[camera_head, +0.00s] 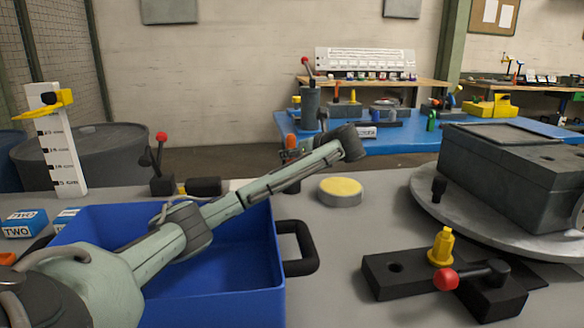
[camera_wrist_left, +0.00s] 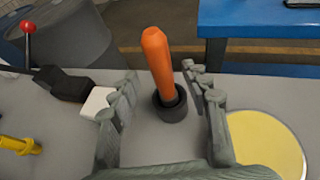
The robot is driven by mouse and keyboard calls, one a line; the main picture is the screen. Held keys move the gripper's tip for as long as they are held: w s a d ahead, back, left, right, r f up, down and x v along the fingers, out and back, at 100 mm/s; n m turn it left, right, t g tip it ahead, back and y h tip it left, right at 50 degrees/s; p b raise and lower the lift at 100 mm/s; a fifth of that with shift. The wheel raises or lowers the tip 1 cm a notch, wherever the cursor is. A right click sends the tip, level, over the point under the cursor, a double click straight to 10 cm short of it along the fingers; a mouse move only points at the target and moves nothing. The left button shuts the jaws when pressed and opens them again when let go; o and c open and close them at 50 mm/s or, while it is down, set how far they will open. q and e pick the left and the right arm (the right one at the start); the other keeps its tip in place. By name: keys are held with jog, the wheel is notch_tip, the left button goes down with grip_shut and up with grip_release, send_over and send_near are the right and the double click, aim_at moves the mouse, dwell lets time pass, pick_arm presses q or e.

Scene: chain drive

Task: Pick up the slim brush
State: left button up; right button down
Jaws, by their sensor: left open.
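The slim brush appears to be the item with an orange handle (camera_wrist_left: 157,62), upright in a dark round holder (camera_wrist_left: 171,106) on the grey table in the left wrist view. No bristles show. In the head view only a bit of its orange top (camera_head: 291,141) shows behind my arm. My left gripper (camera_wrist_left: 160,75) is open, its two grey fingers on either side of the handle with gaps on both sides. In the head view my left gripper (camera_head: 290,155) is small and partly covered by the arm. My right gripper is not in view.
A yellow-topped round pad (camera_head: 340,191) lies right of the holder. A blue bin (camera_head: 230,285) with a black handle stands under my left arm. A red-knobbed black lever (camera_head: 160,170) stands at left, a black clamp block (camera_head: 400,275) at front right. A grey box (camera_head: 515,165) sits on a turntable.

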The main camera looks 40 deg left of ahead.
pick_arm(q)
jog(key=shift+f+x, duration=0.25)
jog(key=shift+x, duration=1.7)
jog(key=shift+d, duration=0.15)
jog(key=c, duration=0.9)
grip_shut()
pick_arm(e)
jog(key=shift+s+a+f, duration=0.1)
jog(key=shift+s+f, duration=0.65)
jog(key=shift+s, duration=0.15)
